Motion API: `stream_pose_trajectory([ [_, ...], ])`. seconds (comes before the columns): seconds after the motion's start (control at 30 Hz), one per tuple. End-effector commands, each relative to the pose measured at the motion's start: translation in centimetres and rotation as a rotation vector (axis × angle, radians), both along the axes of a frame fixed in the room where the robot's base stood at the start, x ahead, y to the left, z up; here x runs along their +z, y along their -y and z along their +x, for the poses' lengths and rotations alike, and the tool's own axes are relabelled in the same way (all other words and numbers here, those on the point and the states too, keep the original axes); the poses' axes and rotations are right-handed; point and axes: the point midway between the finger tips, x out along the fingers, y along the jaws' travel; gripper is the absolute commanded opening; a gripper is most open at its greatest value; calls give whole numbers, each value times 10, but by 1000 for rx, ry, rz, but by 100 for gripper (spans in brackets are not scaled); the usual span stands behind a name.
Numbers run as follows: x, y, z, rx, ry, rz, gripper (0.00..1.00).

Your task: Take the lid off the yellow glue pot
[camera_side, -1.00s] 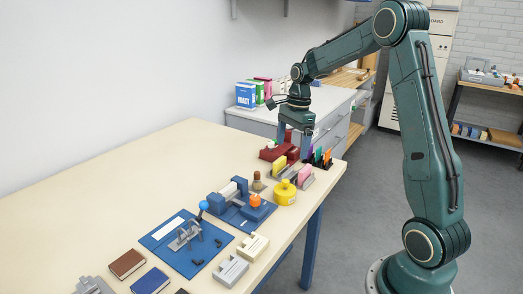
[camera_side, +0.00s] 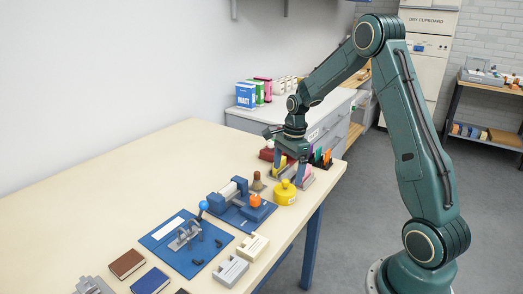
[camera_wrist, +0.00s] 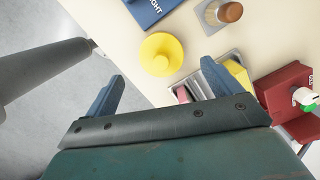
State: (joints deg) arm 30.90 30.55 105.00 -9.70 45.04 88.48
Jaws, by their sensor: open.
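The yellow glue pot (camera_side: 285,193) stands upright near the right edge of the table, with a yellow knobbed lid (camera_side: 286,184) on top. In the wrist view the yellow lid (camera_wrist: 161,54) shows from above as a round disc with a central knob, ahead of my fingers. My gripper (camera_side: 291,172) is open and empty, above and just behind the pot over the tray with coloured pieces. Its two blue fingers also show wide apart in the wrist view (camera_wrist: 160,70). Neither finger touches the pot.
A grey tray with coloured pieces (camera_side: 305,180) stands right behind the pot. A dark red device (camera_side: 268,154) stands farther back. The table's left side is clear.

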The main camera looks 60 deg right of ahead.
Motion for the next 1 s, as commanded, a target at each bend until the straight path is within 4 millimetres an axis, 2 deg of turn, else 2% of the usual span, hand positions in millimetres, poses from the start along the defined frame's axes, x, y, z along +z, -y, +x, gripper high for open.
stream_pose_trajectory([
  [0.27, -9, -1, 0, 1, -3, 1, 90],
  [0.63, -47, -5, 3, 2, -3, 1, 90],
  [1.0, -51, -5, 3, 2, -1, -1, 90],
])
